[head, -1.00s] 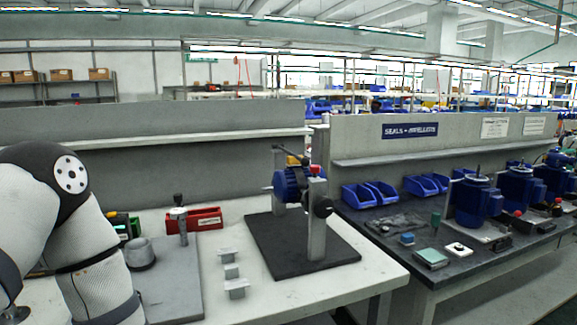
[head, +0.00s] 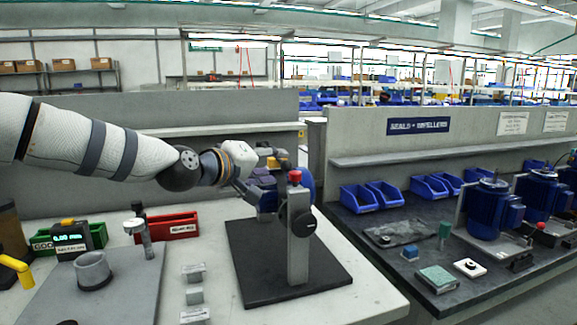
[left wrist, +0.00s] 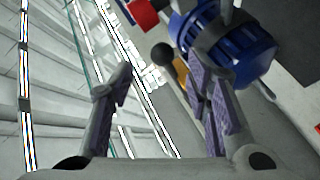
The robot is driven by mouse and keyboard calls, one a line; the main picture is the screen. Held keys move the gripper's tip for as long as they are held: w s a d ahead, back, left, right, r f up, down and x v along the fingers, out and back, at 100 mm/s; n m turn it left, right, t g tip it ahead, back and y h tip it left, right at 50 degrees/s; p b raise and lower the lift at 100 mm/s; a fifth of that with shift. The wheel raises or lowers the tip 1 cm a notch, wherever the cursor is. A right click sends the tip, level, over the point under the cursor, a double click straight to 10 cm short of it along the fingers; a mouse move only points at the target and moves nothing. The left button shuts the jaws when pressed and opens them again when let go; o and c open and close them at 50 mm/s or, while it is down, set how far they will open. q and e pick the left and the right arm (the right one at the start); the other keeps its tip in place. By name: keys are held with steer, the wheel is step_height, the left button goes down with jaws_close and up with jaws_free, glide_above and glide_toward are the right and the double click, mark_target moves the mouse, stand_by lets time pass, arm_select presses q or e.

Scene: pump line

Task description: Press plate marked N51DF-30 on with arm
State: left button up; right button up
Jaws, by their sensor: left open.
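My left gripper (head: 262,180) is at the far left side of the blue motor (head: 305,180), which sits in a grey stand on a black base (head: 290,285). The left wrist view shows the gripper (left wrist: 160,80) open, with nothing between its fingers. One finger overlaps the blue ribbed motor (left wrist: 232,50) there; I cannot tell whether they touch. A black ball knob (left wrist: 163,54) shows between and beyond the fingers. The stand's grey post (head: 298,250) carries a red cap (head: 295,176) and a dark round knob. I can read no N51DF-30 mark, and cannot identify that plate.
Small grey blocks (head: 194,272) lie left of the black base. A red bin (head: 178,226), a grey cup (head: 92,268) and a display box (head: 70,240) stand farther left. Blue bins (head: 372,195) and blue motors (head: 492,208) occupy the dark bench at right.

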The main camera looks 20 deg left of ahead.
mark_target(283, 169)
arm_select(q)
steer(key=x, duration=0.2)
steer(key=f+b+x, duration=0.1)
steer(key=x, duration=0.2)
steer(key=shift+w+f, duration=0.1)
steer(key=shift+w+d, duration=0.1)
steer(key=shift+w, duration=0.15)
steer(key=shift+r, duration=0.35)
arm_select(e)
steer(key=shift+s+f+g, duration=0.4)
steer(key=shift+s+f, duration=0.5)
steer(key=shift+s, duration=0.05)
arm_select(q)
jaws_close()
